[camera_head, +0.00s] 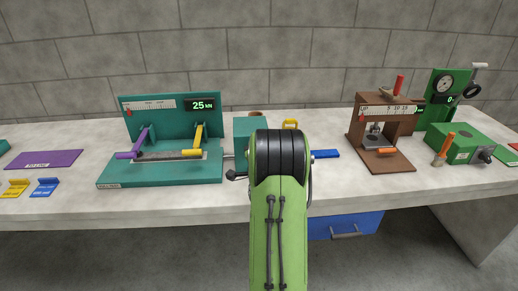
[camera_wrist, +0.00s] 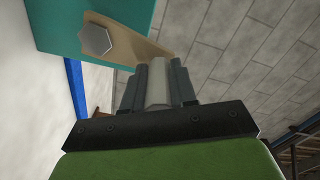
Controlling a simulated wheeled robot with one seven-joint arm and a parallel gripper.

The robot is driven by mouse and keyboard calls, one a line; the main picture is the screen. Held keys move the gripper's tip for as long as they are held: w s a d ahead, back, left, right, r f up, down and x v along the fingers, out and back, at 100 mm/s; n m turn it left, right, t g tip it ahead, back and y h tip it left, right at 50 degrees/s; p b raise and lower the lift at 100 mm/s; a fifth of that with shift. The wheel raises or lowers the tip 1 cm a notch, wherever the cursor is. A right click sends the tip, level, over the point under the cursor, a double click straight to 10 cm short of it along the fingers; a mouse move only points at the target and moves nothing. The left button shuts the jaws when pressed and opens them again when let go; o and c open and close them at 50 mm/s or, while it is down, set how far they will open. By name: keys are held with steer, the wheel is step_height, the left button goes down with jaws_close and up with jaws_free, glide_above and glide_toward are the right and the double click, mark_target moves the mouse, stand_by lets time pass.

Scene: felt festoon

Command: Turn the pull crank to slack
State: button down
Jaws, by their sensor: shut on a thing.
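The teal pull tester (camera_head: 170,125) stands on the bench at left centre. Its display (camera_head: 201,105) reads 25 kN, and a red pointer (camera_head: 129,111) is near the left end of its scale. A teal block (camera_head: 250,128) is at its right side. In the wrist view, a tan crank arm (camera_wrist: 127,47) with a grey hex bolt (camera_wrist: 95,39) is on a teal face. My gripper (camera_wrist: 158,82) is shut on the crank's pale handle (camera_wrist: 157,92), which sits between the two dark fingers. In the head view my arm hides the gripper and most of the crank.
A purple clamp (camera_head: 132,150) and a yellow clamp (camera_head: 197,142) are on the tester. A blue bar (camera_head: 325,154) lies right of my arm. A brown press (camera_head: 378,125) and a green machine (camera_head: 465,142) stand further right. Purple mat and small plates lie at left.

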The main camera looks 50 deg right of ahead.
steer(key=shift+w+a+n+b, duration=0.3)
steer(key=shift+w+n, duration=0.05)
steer(key=shift+n, duration=0.25)
steer(key=c, duration=0.9)
jaws_free()
steer(key=shift+a, duration=0.1)
steer(key=b+v, duration=1)
steer(key=v, duration=0.5)
steer(key=shift+s+a, duration=0.25)
steer(key=shift+s, duration=0.05)
